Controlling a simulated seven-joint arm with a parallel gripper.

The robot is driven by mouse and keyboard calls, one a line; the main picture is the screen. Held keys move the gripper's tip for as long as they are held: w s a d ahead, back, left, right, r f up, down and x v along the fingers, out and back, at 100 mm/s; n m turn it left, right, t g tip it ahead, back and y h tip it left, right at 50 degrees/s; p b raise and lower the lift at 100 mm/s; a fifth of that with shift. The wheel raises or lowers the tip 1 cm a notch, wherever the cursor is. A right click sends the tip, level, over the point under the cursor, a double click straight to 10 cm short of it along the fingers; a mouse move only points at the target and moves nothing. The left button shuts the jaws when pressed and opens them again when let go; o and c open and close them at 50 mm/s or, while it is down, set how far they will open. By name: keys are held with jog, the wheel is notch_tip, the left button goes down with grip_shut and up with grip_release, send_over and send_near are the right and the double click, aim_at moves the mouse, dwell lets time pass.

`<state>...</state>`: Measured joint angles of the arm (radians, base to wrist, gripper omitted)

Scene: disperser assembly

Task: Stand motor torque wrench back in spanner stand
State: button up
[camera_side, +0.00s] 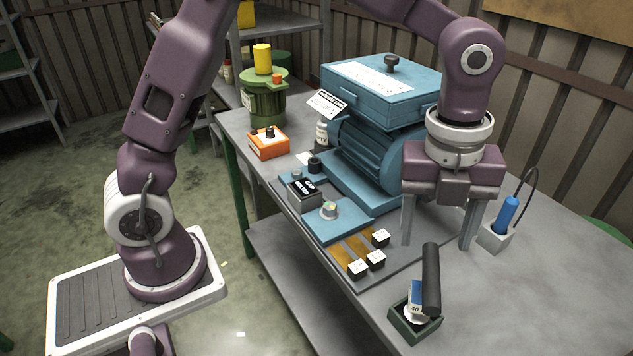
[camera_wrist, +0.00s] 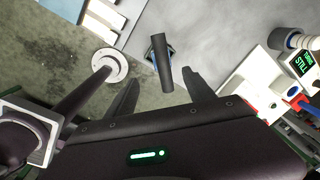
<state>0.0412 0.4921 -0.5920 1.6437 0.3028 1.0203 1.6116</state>
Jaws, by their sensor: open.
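The wrench, with a long black handle (camera_side: 431,280), stands nearly upright with its lower end at a small dark green open-topped stand (camera_side: 402,325) near the table's front edge. A pale part with a blue label (camera_side: 415,298) shows beside the handle inside the stand. My gripper (camera_side: 438,246) is open, pointing down, with nothing clamped. Its fingertips are near the handle's top. In the wrist view the dark handle (camera_wrist: 160,62) rises towards the gap between my open fingers (camera_wrist: 161,78). The stand is mostly hidden behind the handle there.
A blue motor (camera_side: 365,155) stands behind my gripper. Several small white blocks (camera_side: 375,259) lie on yellow strips to the left. The table's right front is clear.

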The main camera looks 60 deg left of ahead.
jog(key=s+a+r+n+t+y, duration=0.1)
jog(key=s+a+r+n+t, duration=0.1)
jog(key=s+a+r+n, duration=0.7)
jog(key=s+a+n+t, duration=0.1)
jog(key=s+a+n, duration=0.3)
jog(key=n, duration=0.4)
jog(key=s+a+f+n+t, duration=0.1)
jog(key=s+a+n+t, duration=0.1)
jog(key=s+n, duration=0.4)
jog(key=a+n, duration=0.1)
jog(key=n, duration=0.2)
jog(key=shift+s+a+f+n, duration=0.15)
jog(key=shift+s+a+n, duration=0.05)
jog(key=shift+a+n, duration=0.15)
